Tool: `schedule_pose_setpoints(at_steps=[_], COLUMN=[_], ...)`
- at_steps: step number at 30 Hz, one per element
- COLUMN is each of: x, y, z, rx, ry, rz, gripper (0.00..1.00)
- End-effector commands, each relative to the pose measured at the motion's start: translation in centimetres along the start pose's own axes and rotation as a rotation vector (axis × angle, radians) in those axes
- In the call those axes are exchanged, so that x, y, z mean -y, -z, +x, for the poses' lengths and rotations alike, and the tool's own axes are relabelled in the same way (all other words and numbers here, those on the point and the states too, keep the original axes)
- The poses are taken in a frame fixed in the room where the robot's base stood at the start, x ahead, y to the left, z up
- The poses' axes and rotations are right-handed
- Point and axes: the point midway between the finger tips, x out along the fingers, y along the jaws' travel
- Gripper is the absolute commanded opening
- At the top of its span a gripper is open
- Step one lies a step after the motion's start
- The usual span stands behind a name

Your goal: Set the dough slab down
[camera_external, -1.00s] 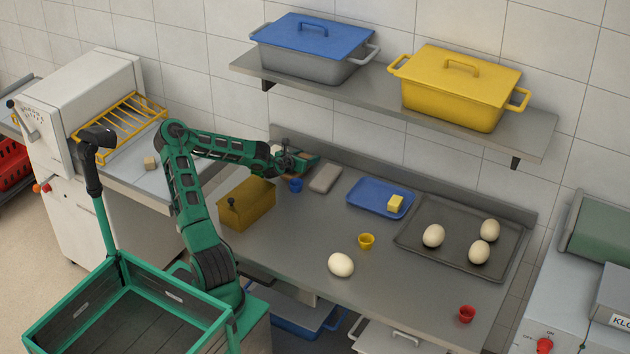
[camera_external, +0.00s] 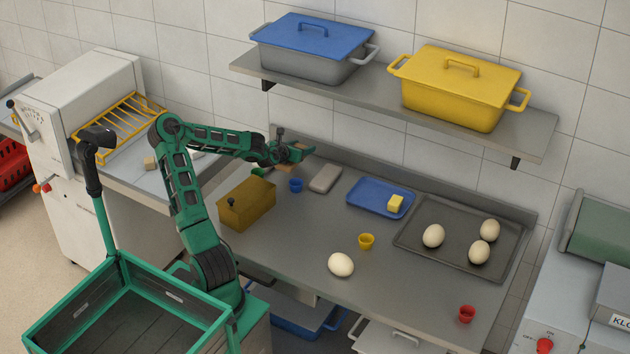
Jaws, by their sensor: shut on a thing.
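My gripper (camera_external: 292,153) is shut above the back left of the steel counter (camera_external: 290,235), near the wall. A small tan piece, which looks like part of the dough slab (camera_external: 286,168), shows just under the fingers. It is mostly hidden by the gripper, and I cannot tell whether it touches the counter. A flat grey-beige block (camera_external: 326,179) lies on the counter to the right of the gripper.
A blue cup (camera_external: 296,185) and a mustard box (camera_external: 246,204) stand close by. A blue tray (camera_external: 361,203) with a yellow block (camera_external: 395,202) and a dark tray (camera_external: 407,244) with pale dough balls lie to the right. A shelf with lidded bins hangs above.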

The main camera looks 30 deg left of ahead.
Motion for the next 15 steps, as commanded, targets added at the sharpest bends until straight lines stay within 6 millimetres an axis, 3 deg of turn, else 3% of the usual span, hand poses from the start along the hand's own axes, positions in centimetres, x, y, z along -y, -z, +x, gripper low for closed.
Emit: schedule_pose_setpoints(at_steps=[15], x=[-5.5], y=[-2.2], z=[-4.6], rx=[0.001], ry=[-0.003], rz=[-0.001], gripper=[0.17])
